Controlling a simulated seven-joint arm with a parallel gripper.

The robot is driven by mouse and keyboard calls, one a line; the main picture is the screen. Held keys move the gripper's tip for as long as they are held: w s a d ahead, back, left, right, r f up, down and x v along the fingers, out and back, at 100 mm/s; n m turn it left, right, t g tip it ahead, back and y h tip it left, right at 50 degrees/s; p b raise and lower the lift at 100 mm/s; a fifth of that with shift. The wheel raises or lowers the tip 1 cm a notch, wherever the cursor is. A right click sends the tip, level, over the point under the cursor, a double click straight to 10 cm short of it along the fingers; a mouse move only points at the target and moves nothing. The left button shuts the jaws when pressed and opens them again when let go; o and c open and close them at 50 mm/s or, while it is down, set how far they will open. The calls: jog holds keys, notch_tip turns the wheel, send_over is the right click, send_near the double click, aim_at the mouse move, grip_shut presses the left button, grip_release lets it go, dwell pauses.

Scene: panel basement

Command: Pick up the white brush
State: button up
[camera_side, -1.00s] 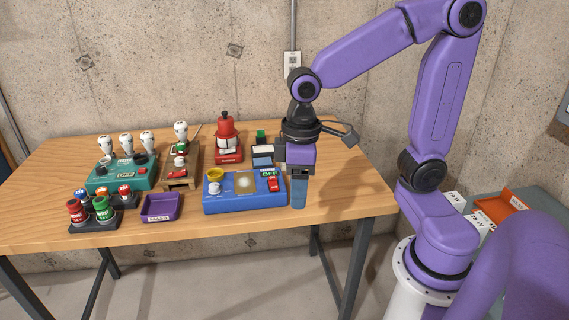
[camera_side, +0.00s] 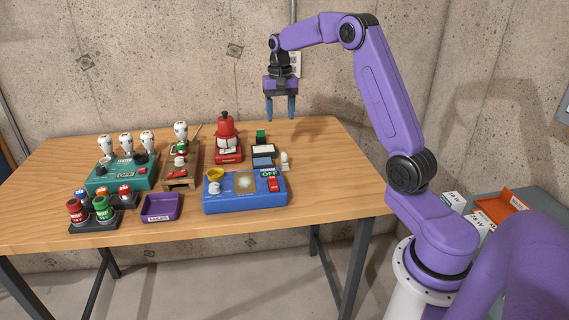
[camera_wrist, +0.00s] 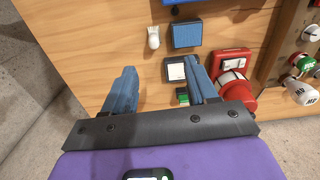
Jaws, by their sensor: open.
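A small white upright piece, which looks like the white brush (camera_side: 284,161), stands on the wooden table just behind the right end of the blue box. It also shows in the wrist view (camera_wrist: 153,37), beyond my fingertips; its bristles are too small to make out. My gripper (camera_side: 280,112) is open and empty, pointing down, high above the back of the table. In the wrist view my gripper (camera_wrist: 159,65) shows two blue fingers spread apart, touching nothing.
The blue box (camera_side: 225,204) with the OFF switch is in front of the brush. A blue pad (camera_wrist: 186,33) lies beside the brush, with a white-topped pad (camera_wrist: 180,72) and a red device (camera_side: 228,157) nearby. The right end of the table (camera_side: 335,175) is clear.

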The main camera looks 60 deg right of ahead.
aim_at(284, 153)
jog(key=shift+m, duration=0.3)
jog(key=f, duration=0.4)
jog(key=d+f, duration=0.1)
jog(key=f, duration=0.3)
jog(key=d+f, duration=0.1)
jog(key=f, duration=0.3)
jog(key=shift+f, duration=0.25)
jog(key=shift+d+f, duration=0.15)
jog(key=shift+f, duration=2.4)
grip_shut()
